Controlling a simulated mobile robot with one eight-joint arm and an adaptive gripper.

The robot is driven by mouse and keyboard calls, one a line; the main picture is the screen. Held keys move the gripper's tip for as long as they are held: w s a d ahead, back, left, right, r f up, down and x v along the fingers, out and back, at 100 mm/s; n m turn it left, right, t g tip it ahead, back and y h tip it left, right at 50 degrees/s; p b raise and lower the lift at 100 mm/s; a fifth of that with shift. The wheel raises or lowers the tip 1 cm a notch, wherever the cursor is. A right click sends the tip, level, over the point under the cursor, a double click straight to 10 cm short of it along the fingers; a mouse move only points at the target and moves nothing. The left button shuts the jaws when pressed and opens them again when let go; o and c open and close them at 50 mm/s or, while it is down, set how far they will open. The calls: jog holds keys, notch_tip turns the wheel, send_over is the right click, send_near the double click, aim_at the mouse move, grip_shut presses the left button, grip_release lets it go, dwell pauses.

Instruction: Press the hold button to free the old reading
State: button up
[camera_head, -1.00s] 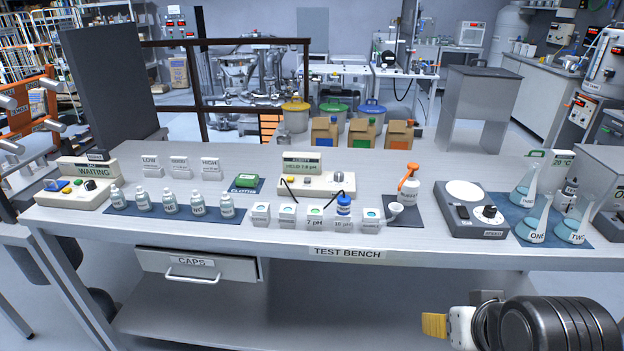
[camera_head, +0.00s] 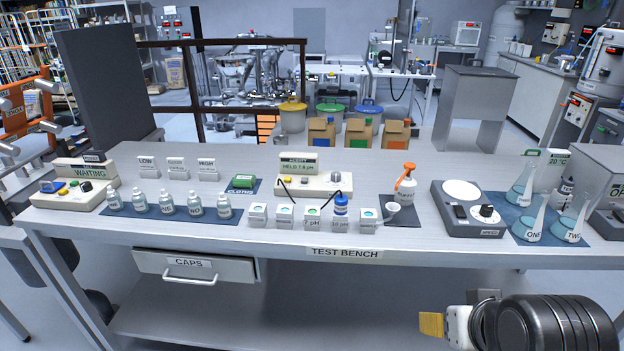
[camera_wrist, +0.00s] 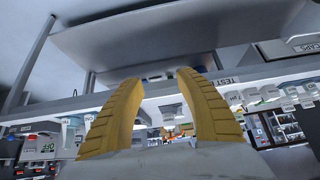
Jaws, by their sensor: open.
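The acidity meter (camera_head: 315,186) is a cream box near the middle of the test bench, with a green display (camera_head: 299,163) that reads HELD and what looks like 7.8 pH. A small yellow button (camera_head: 289,180) is on its left part and a grey knob is on its right; I cannot read which control is the hold button. Dark leads run forward from the meter. My gripper (camera_head: 431,324) is at the lower right, in front of the bench and below its top, well away from the meter. In the wrist view its yellow fingers (camera_wrist: 160,76) are apart and empty.
An orange-topped spray bottle (camera_head: 405,184), a stirrer plate (camera_head: 468,212) and flasks stand to the right. Labelled bottles and another control box (camera_head: 72,190) stand left. The bench front edge lies above my gripper.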

dwell(0.3)
grip_shut()
dwell(1.1)
